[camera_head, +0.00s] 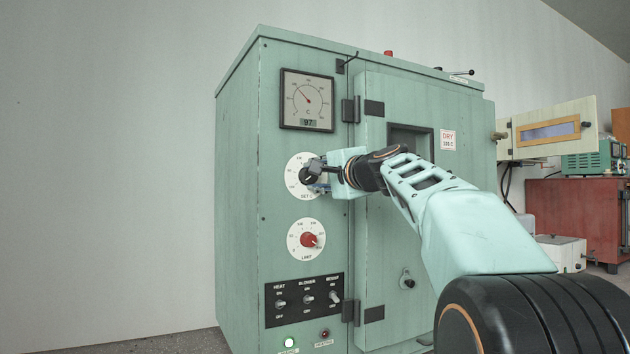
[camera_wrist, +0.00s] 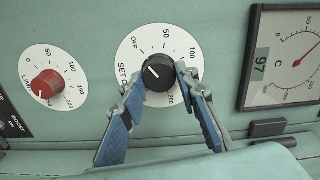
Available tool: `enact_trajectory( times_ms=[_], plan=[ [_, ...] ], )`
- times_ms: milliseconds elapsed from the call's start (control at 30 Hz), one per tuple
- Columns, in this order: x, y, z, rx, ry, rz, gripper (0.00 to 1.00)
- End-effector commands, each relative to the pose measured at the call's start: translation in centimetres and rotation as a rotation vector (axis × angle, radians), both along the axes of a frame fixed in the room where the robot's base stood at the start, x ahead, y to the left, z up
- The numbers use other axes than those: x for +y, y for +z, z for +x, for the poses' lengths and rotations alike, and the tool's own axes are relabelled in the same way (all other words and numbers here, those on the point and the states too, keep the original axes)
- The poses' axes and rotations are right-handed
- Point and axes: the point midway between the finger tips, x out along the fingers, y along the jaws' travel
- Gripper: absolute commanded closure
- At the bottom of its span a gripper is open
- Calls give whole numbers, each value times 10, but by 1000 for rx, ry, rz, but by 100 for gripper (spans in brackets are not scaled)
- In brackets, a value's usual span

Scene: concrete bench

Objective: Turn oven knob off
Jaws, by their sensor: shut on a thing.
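The oven (camera_head: 235,200) is a tall green cabinet. Its black SET C knob (camera_head: 308,175) sits on a white dial on the front left panel; the knob also shows in the wrist view (camera_wrist: 158,72). In the wrist view, its white pointer line aims up and left. My gripper (camera_head: 318,176) is at the knob, and in the wrist view its two blue fingers (camera_wrist: 158,80) are shut on the knob's sides. Parts of the dial's lower markings are hidden by the fingers.
A red LIMIT knob (camera_head: 308,240) sits below, also in the wrist view (camera_wrist: 47,84). A temperature gauge (camera_head: 307,100) reading 97 is above. A switch panel (camera_head: 304,299) is lower down. The door handle (camera_head: 408,280) and hinges are to the right.

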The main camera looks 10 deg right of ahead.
Motion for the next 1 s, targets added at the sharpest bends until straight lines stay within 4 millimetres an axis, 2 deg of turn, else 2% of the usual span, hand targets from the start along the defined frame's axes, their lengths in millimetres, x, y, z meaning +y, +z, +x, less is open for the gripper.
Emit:
enact_trajectory(
  times_ms=[500,533,667,1000],
  plan=[
    [0,0,0,-6,0,-18,95],
    [0,0,0,-6,0,-18,69],
    [0,0,0,-6,0,-18,55],
    [-1,0,-2,-6,0,-17,53]
  ],
)
